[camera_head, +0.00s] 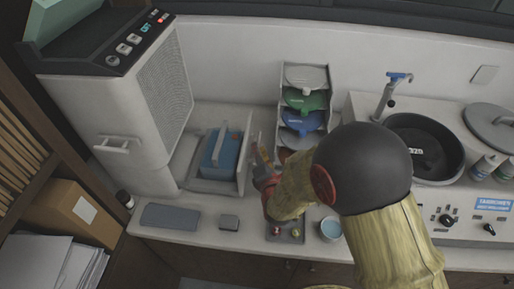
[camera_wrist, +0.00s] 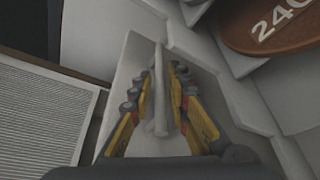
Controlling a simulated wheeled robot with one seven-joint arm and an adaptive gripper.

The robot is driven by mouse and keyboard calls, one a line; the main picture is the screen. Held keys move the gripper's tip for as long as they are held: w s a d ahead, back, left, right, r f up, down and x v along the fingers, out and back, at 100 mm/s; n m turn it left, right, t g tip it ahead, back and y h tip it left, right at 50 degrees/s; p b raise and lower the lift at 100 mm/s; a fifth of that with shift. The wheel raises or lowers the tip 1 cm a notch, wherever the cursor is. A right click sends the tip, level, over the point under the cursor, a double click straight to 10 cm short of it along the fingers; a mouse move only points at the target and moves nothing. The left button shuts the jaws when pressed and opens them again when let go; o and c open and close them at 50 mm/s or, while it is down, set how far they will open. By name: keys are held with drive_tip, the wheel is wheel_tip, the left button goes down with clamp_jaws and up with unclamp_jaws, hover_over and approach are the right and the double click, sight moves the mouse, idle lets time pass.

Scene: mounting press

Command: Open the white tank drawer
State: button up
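The white tank drawer (camera_head: 243,163) stands out from the right side of the large white machine. A blue tank (camera_head: 224,155) with a grey handle sits inside it. In the wrist view the drawer's pale front panel (camera_wrist: 127,75) has an upright white bar handle (camera_wrist: 160,92). My gripper (camera_wrist: 162,72) has its yellow and black fingers on either side of this handle, tips close to it. Whether the pads press on it cannot be told. In the head view my gripper (camera_head: 262,158) is just right of the drawer front, and my arm hides part of the counter.
A black sink (camera_head: 425,145) is at right.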

drive_tip(key=v, duration=0.9)
drive_tip(key=shift+s, duration=0.25)
drive_tip(key=shift+r, duration=0.15)
drive_tip(key=s+d+r+m+g+h, duration=0.15)
drive_tip(key=d+r+m+g, duration=0.45)
drive_tip(key=r+m, duration=0.6)
drive_tip(key=s+d+r+m+g, duration=0.1)
drive_tip(key=s+d+m, duration=0.2)
drive_tip(key=s+m, duration=0.2)
drive_tip(key=s+d+r+m+g+h, duration=0.1)
drive_tip(key=s+d+r+m, duration=0.1)
drive_tip(key=s, duration=0.6)
drive_tip(key=s+d+r+m+g, duration=0.1)
drive_tip(key=s+d+r+m, duration=0.1)
drive_tip(key=s+d+m, duration=0.2)
drive_tip(key=s+m, duration=0.2)
drive_tip(key=m, duration=0.1)
drive_tip(key=shift+s+d+r+m+g, duration=0.25)
drive_tip(key=shift+s+d+m+g, duration=0.05)
drive_tip(key=shift+s+g, duration=0.1)
